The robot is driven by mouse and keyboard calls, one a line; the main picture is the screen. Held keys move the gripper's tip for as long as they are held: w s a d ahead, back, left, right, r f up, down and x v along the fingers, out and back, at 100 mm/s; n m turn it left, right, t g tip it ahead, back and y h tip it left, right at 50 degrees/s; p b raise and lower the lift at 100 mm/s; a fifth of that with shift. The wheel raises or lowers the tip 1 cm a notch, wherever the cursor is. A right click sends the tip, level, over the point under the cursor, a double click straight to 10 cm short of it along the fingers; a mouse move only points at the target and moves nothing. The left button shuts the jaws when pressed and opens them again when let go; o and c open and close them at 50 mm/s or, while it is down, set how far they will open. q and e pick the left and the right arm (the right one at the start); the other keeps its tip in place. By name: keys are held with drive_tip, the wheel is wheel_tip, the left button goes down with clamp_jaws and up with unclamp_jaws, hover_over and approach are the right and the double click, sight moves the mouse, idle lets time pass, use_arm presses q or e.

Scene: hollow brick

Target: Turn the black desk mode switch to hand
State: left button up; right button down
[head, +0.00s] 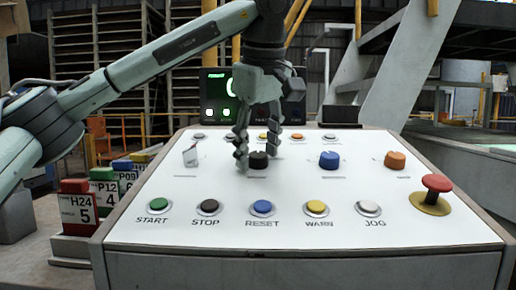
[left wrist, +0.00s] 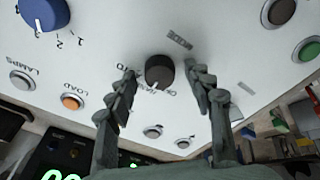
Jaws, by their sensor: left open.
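The black mode switch (head: 258,161) is a round knob on the sloping white desk panel (head: 290,183). It also shows in the left wrist view (left wrist: 159,71), with small printed labels around its lower side there. AUTO is at its lower left and what looks like HAND is just below it. I cannot tell for sure which label the knob points at. My left gripper (head: 258,157) is open, its two fingers pointing down at the panel on either side of the knob. In the left wrist view (left wrist: 162,78) gaps show between knob and both fingers.
A blue knob (head: 329,160) and an orange knob (head: 395,160) stand to the right, with a red mushroom button (head: 437,184) beyond. Several push buttons line the front, including blue RESET (head: 262,207). A pale switch (head: 190,157) stands left of the gripper. A dark display (head: 215,90) is behind.

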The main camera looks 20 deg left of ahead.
use_arm(q)
drive_tip(key=v, duration=1.2)
